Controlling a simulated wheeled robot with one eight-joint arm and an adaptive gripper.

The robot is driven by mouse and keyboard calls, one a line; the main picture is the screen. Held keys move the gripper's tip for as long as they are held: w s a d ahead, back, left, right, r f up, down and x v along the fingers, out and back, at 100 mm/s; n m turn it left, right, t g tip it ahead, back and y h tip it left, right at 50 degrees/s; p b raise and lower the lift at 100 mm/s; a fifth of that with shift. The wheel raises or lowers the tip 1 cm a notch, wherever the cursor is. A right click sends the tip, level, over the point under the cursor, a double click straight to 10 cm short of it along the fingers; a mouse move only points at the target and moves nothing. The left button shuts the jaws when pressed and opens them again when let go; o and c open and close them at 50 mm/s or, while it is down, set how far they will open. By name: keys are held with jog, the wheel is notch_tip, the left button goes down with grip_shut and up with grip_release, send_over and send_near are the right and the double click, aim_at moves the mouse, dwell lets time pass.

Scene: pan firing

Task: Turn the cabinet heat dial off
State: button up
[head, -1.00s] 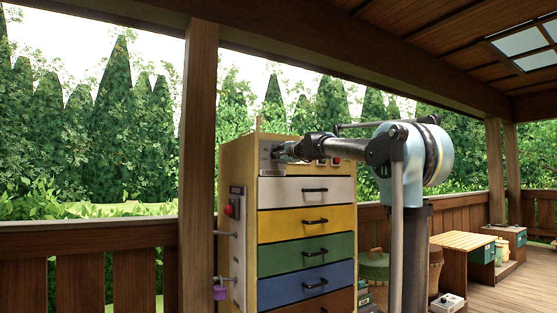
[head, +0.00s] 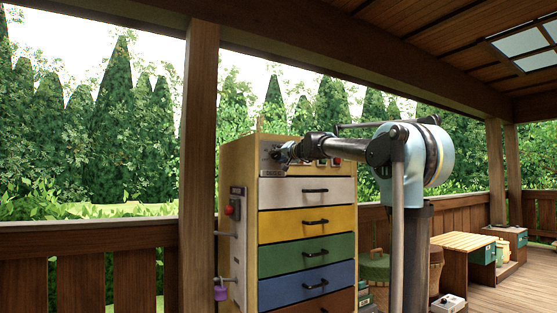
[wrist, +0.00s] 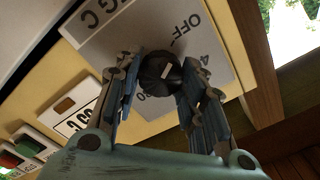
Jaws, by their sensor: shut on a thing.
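The heat dial (wrist: 162,72) is a round black knob with a white pointer mark, on a grey plate (wrist: 112,32) near the top of the cabinet. The plate reads OFF at the upper right of the dial, with numbers partly hidden around it. The pointer mark slants toward the upper right, roughly to the OFF side; its exact setting is unclear. My gripper (wrist: 163,62) has a finger on each side of the dial and is shut on it. In the head view my gripper (head: 284,153) is at the cabinet's upper left front and hides the dial.
The cabinet (head: 250,160) has white, yellow, green, blue and brown drawers with black handles. A red button (head: 230,209) and a purple padlock (head: 220,293) are on its left side. A wooden post (head: 197,150) stands close at its left. More panel controls (wrist: 20,150) sit beside the dial plate.

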jog(key=shift+n, duration=0.3)
jog(key=o, duration=1)
jog(key=shift+w+f, duration=0.15)
jog(key=shift+w, duration=0.05)
jog(key=shift+o, duration=0.2)
jog(key=shift+s, duration=0.1)
jog(key=shift+s+d, duration=0.1)
jog(key=shift+s+d, duration=0.2)
jog(key=shift+s, duration=0.1)
jog(key=v, duration=1.1)
jog(key=shift+w, duration=0.1)
